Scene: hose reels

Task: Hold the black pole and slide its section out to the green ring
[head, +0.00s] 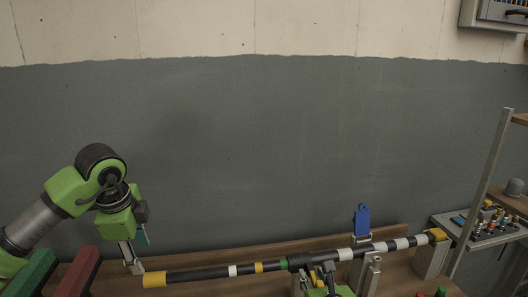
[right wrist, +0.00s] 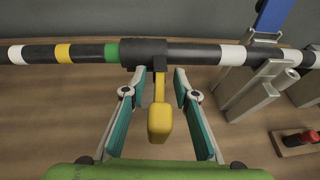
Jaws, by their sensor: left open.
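The black pole (head: 195,274) lies across the bench, with white bands, yellow ends and a thinner left section. The green ring (head: 283,263) is beside the dark collar near the middle; it also shows in the right wrist view (right wrist: 112,52). A yellow lever (right wrist: 160,122) hangs from the collar (right wrist: 145,52). My right gripper (right wrist: 160,108) is open, with teal fingers on both sides of the lever and gaps between; the pole is ahead of its fingertips. My left gripper (head: 140,238) is open above and left of the pole's yellow left end, apart from it.
A metal clamp stand (head: 370,268) holds the pole right of the collar, with a blue tag (head: 363,220) behind. Green (head: 32,272) and red (head: 78,272) blocks are at lower left. A shelf upright (head: 482,178) and a tray of small parts (head: 487,226) are at right.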

